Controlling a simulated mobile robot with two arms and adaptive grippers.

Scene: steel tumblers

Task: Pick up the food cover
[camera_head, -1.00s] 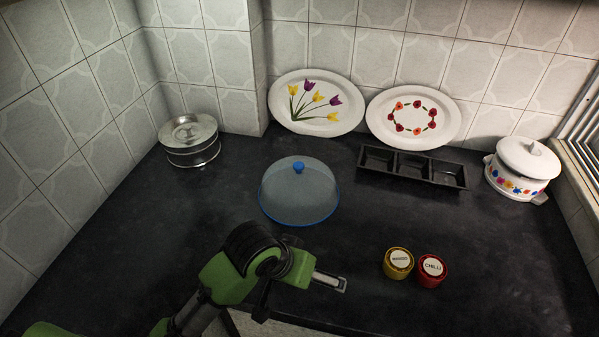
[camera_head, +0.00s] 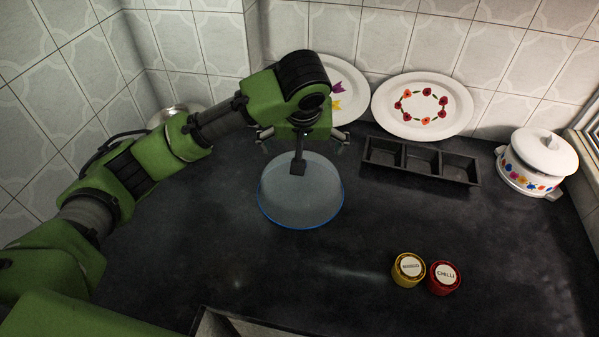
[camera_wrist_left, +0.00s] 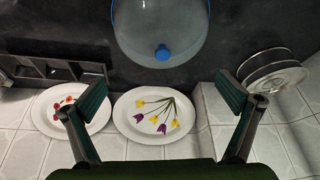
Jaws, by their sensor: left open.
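The food cover (camera_head: 312,203) is a grey, see-through dome with a blue rim, standing on the dark counter. In the left wrist view the cover (camera_wrist_left: 150,25) is at the top, with its blue knob (camera_wrist_left: 162,53) showing. In the head view my arm hides the knob. My left gripper (camera_head: 302,139) is open above the back part of the cover, its fingers spread wide. In the left wrist view the gripper (camera_wrist_left: 163,96) has nothing between its fingers, and the knob appears beyond the fingertips. My right gripper is not in view.
A tulip plate (camera_head: 345,88) and a flower-ring plate (camera_head: 422,125) lean on the tiled wall. A black three-part tray (camera_head: 420,160), a white pot (camera_head: 535,160), and yellow (camera_head: 408,268) and red (camera_head: 443,277) jars stand right. A steel container (camera_wrist_left: 275,75) is beside the wall.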

